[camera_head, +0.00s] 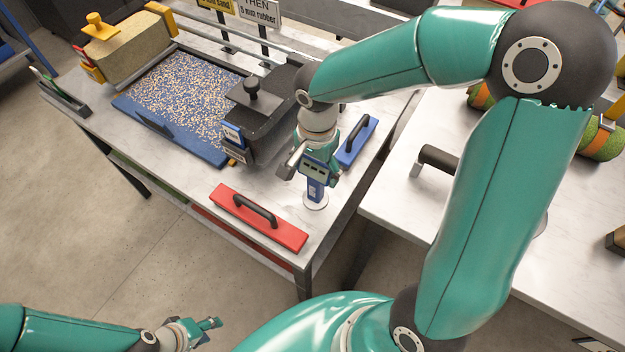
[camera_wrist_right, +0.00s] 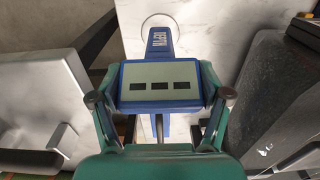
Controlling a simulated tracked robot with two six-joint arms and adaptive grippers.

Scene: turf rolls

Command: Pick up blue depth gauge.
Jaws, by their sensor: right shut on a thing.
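The blue depth gauge (camera_head: 316,190) is upright near the front right corner of the left table, with a round pale disc at its foot. My right gripper (camera_head: 314,168) is shut on its upper part. In the right wrist view, the gauge (camera_wrist_right: 160,84) shows a grey display with three dark bars, and the fingers of my right gripper (camera_wrist_right: 160,100) press on its left and right sides. I cannot tell whether the disc touches the table. My left gripper (camera_head: 208,331) is low at the bottom left, away from the tables; its jaw opening is unclear.
A red float with a black handle (camera_head: 258,217) lies just left of the gauge, and a blue handled block (camera_head: 357,142) lies behind it to the right. A black box (camera_head: 262,122) stands close on the left. A gap separates this table from the right table (camera_head: 400,205).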

